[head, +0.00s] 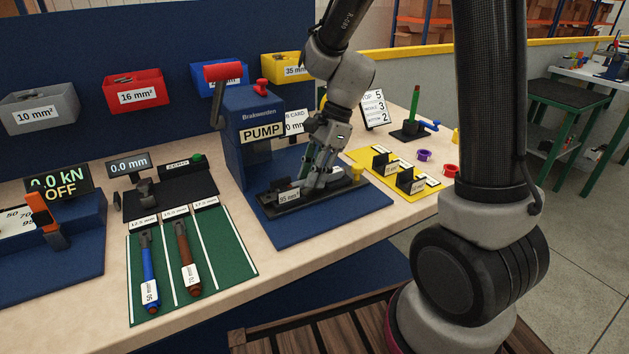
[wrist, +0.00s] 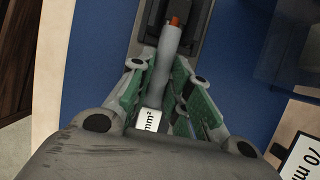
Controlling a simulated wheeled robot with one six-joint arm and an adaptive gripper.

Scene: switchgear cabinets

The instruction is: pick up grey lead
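The grey lead (wrist: 168,62) shows in the wrist view as a grey rod with an orange-copper tip, and a white "mm²" label (wrist: 150,121) shows near its lower end. My gripper (wrist: 164,72) has its green-padded fingers on either side of the lead. Whether the pads press on it is not clear. In the head view my gripper (head: 322,165) reaches down over the black base (head: 335,187) in front of the blue pump, at its "95 mm²" label. The lead is mostly hidden there by the fingers.
The blue pump (head: 250,135) with a red handle stands left of my gripper. A green mat (head: 212,248) holds a blue lead (head: 149,270) and a brown lead (head: 187,258). A yellow plate (head: 373,159) with black holders lies right. Coloured bins hang behind.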

